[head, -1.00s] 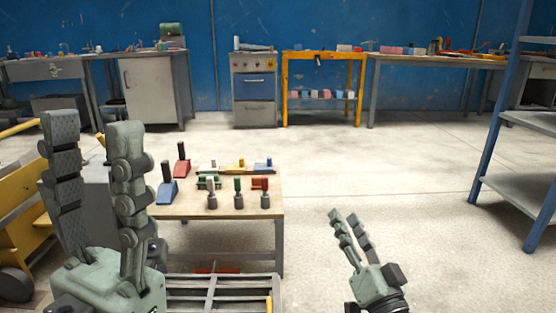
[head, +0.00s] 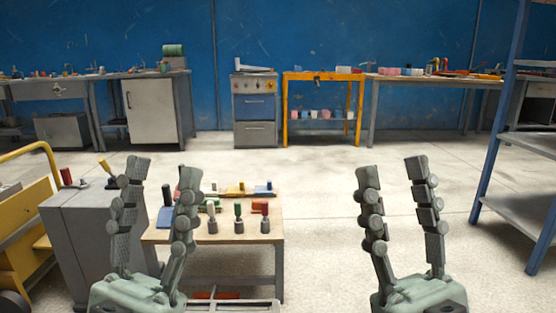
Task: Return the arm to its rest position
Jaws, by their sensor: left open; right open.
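My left gripper (head: 163,180) points up at the lower left, with its two fingers apart and nothing between them. It stands in front of the left part of a small work table (head: 236,258) and hides some of what is on it. My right gripper (head: 397,180) points up at the lower right, fingers apart and empty, with open floor behind it. Both grippers are at about the same height in the head view.
The table holds a green-topped peg (head: 238,213), a red-topped peg (head: 264,215) and a blue block (head: 264,189). A grey cabinet (head: 85,250) and a yellow cart (head: 22,230) stand left. A blue-framed shelf (head: 525,215) stands right. The middle floor is clear.

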